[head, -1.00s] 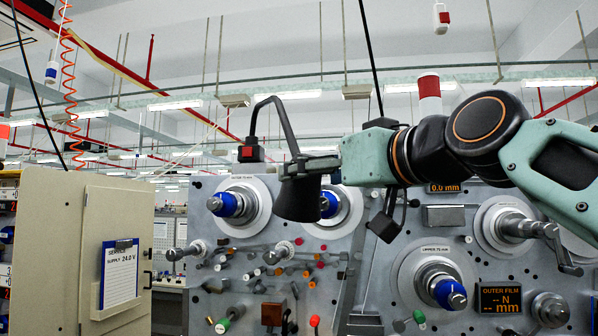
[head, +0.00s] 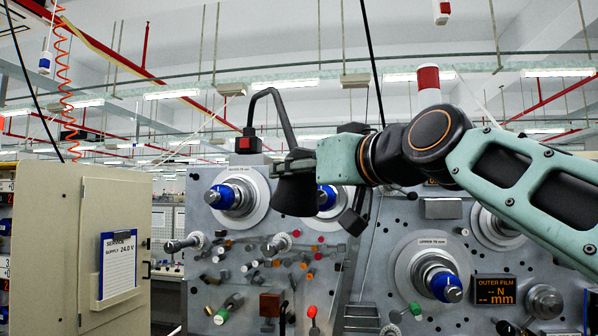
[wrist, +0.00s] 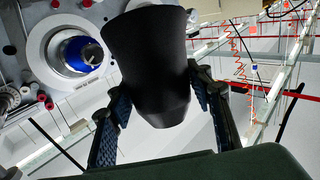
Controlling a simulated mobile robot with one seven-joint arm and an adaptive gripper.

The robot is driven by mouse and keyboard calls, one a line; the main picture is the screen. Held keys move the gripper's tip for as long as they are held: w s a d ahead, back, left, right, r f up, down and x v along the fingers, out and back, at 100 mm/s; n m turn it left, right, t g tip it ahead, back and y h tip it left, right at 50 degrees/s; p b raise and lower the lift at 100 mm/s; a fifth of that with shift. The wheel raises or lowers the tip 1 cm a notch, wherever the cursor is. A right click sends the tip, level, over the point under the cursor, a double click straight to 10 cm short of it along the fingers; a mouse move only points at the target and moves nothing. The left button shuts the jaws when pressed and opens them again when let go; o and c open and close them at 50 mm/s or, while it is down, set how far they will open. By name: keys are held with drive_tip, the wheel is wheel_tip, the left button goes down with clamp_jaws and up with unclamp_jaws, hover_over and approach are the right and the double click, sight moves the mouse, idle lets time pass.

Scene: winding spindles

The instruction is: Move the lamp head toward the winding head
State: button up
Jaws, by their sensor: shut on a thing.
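The lamp head (head: 295,193) is a black cone hanging mouth down from a bent black lamp arm (head: 286,115). The lamp arm rises from a base with a red switch (head: 248,144) on top of the grey winding machine (head: 378,250). My gripper (head: 300,164) is shut on the upper part of the lamp head. In the wrist view the black lamp head (wrist: 150,65) sits between my two dark fingers (wrist: 158,100). The lamp head partly covers a spindle with a blue core (head: 327,200). Another blue-core spindle (head: 222,197) is clear to its left.
Several spindles, knobs and rollers stick out of the machine face, among them a lower blue-core spindle (head: 440,284) beside an orange-lettered display (head: 495,290). A beige cabinet (head: 55,230) stands at left.

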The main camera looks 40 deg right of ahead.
drive_tip(key=c, duration=0.7)
drive_tip(key=shift+o, duration=0.2)
